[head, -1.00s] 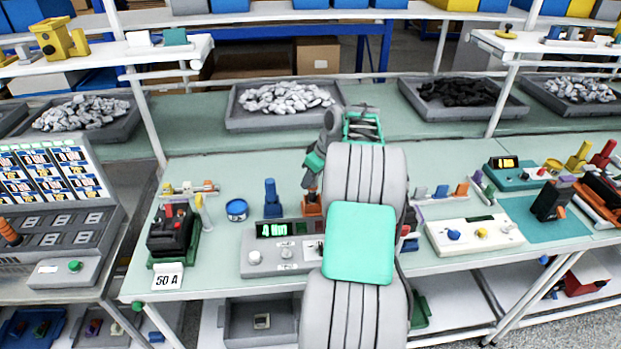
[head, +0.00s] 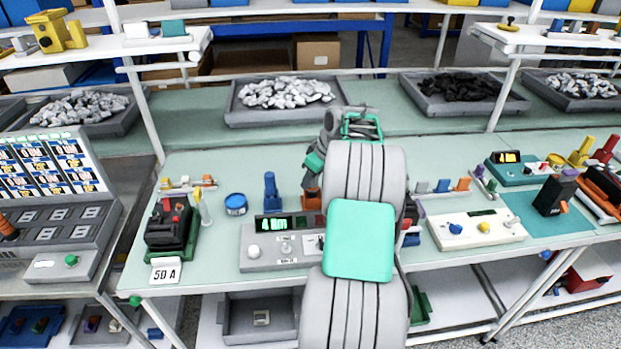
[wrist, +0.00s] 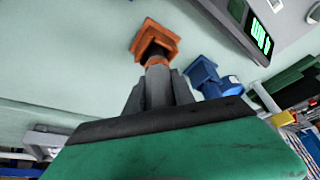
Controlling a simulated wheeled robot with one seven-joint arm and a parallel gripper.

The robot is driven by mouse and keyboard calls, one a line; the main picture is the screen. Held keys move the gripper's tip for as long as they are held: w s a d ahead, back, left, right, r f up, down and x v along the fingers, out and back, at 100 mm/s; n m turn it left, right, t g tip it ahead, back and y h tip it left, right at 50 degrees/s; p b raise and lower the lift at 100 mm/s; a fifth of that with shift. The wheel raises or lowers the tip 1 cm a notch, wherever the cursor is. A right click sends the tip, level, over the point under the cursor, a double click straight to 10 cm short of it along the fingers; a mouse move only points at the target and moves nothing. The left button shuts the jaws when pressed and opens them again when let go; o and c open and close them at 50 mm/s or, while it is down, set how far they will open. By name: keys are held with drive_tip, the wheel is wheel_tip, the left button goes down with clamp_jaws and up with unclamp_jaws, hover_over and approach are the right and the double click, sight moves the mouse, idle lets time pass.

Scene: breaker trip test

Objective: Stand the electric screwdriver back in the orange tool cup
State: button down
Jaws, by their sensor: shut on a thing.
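The orange tool cup (head: 312,199) stands on the bench behind the grey control box, partly hidden by my arm. It also shows in the wrist view (wrist: 152,38), just beyond my fingertips. My gripper (wrist: 157,82) is shut on the electric screwdriver (wrist: 157,90), a grey body with an orange collar. The screwdriver points toward the cup, and its lower end lies at or in the cup's mouth. How deep it sits is hidden. In the head view my gripper (head: 312,180) is directly above the cup.
A blue holder (head: 270,190) stands just left of the cup, with a blue tin (head: 236,204) farther left. The grey control box (head: 283,252) with a green "4 Nm" display is in front. A tray of grey parts (head: 285,95) lies behind. The green bench top at left-back is clear.

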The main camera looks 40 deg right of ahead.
drive_tip(key=shift+f, duration=0.35)
drive_tip(key=c, duration=1)
unclamp_jaws()
drive_tip(key=shift+o, duration=0.2)
drive_tip(key=v, duration=0.7)
drive_tip(key=shift+r+b, duration=0.45)
drive_tip(key=shift+s, duration=0.1)
